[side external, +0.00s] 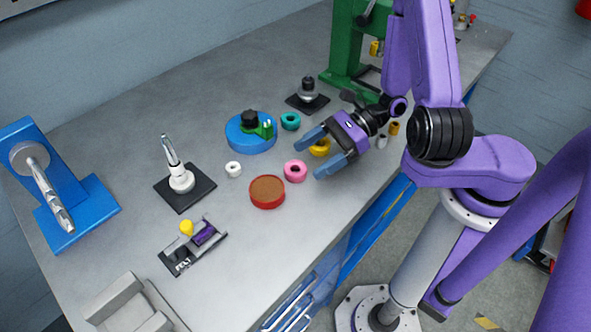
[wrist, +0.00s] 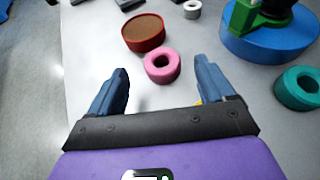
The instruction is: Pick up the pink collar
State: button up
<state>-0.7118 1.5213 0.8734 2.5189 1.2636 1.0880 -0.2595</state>
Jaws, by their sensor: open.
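The pink collar (side external: 295,171) is a thick ring lying flat on the grey table, to the right of a red round dish. In the wrist view the pink collar (wrist: 162,66) lies ahead of the fingertips, roughly midway between them sideways. My gripper (side external: 324,152) is open and empty, with its two blue fingers pointing left toward the collar. In the wrist view the fingers of my gripper (wrist: 162,76) are spread wide. The collar is not between the fingers; it lies a little beyond them.
The red dish with brown inside (side external: 267,190) stands close beside the collar. A yellow ring (side external: 320,148) lies under my gripper. A teal ring (side external: 290,121), a white ring (side external: 233,169) and a blue round base (side external: 250,140) are nearby. The table's front edge (side external: 335,226) is close.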

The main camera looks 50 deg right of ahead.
aim_at(291, 172)
jog(key=shift+x, duration=1.85)
jog(key=shift+d+f, duration=0.1)
jog(key=c, duration=1.1)
